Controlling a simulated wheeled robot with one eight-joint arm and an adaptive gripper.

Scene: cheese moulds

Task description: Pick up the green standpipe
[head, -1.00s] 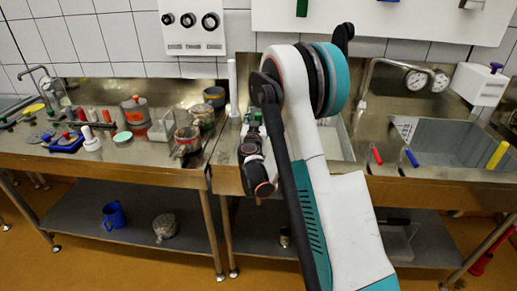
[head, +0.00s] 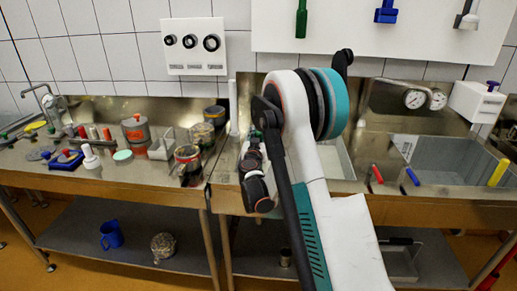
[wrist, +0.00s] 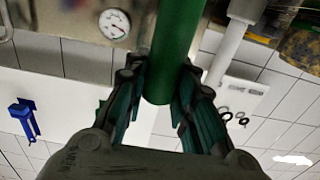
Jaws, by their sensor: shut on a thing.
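The green standpipe (wrist: 176,45) is a plain green tube in the wrist view, running up from between my fingers to the top edge. My gripper (wrist: 158,82) is shut on it, with one finger at each side. The tube's rounded near end shows between the fingers; its far end is out of the frame. In the head view my own arm hides most of the gripper and the tube.
A white upright pipe (head: 233,108) stands left of my arm; it also shows in the wrist view (wrist: 231,48). The left worktop holds pots and small tools. Tools hang on the back wall.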

